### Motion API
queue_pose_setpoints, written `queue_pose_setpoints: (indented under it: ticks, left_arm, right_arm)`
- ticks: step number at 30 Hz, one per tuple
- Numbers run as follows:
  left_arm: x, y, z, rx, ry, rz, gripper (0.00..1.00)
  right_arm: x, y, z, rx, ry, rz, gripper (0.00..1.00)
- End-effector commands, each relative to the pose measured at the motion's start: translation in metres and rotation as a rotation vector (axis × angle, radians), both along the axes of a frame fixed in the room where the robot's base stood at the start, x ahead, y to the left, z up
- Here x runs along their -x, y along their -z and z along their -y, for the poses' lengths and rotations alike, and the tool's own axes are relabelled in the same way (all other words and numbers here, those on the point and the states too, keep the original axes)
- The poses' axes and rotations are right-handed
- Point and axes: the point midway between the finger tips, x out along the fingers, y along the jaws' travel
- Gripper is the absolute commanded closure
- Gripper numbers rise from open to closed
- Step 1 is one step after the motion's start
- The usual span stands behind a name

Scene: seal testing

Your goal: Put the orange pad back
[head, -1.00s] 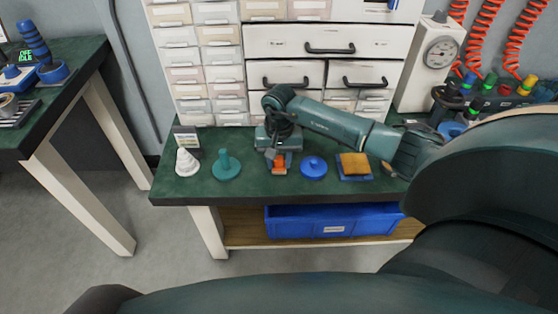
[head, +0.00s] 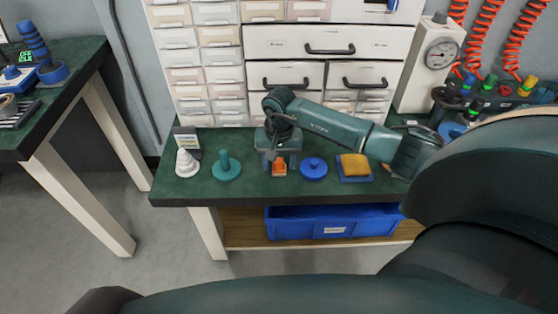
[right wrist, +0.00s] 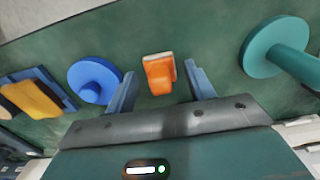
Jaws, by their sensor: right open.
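The small orange pad (head: 279,169) is on the green bench top, near its front edge, and part of it is hidden by my right gripper (head: 277,160) in the head view. In the right wrist view the orange pad (right wrist: 158,76) shows a pale edge and lies between the two spread fingers of my right gripper (right wrist: 160,72), with a gap on each side. The gripper is open and empty. My left gripper is not in view.
A blue knobbed disc (head: 313,168) and a yellow sponge (head: 354,165) on a blue tray are to the right. A teal knobbed disc (head: 227,166) and white cone (head: 187,163) are to the left. Drawers (head: 325,40) stand behind.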

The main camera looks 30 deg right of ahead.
Motion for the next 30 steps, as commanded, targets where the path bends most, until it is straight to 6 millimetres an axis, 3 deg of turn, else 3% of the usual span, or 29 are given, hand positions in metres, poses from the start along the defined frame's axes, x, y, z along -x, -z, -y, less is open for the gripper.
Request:
queue_pose_setpoints:
  ticks: [15, 20, 23, 26, 29, 30]
  left_arm:
    - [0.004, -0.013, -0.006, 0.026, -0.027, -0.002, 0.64]
    - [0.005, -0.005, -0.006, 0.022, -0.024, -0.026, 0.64]
    - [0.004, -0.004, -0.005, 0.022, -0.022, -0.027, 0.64]
    - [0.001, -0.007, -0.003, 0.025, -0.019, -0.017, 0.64]
    - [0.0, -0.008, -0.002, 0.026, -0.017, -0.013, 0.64]
    - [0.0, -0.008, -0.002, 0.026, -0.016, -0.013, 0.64]
  right_arm:
    - [-0.001, -0.1, 0.0, 0.0, -0.001, 0.004, 0.46]
    - [0.0, -0.116, 0.0, 0.0, 0.001, 0.001, 0.46]
    - [0.003, -0.115, -0.009, -0.031, 0.005, -0.003, 0.46]
    - [0.017, -0.099, -0.049, -0.169, 0.04, -0.027, 0.46]
    - [0.049, -0.082, -0.122, -0.444, 0.149, -0.104, 0.46]
    - [0.067, -0.081, -0.157, -0.588, 0.224, -0.166, 0.46]
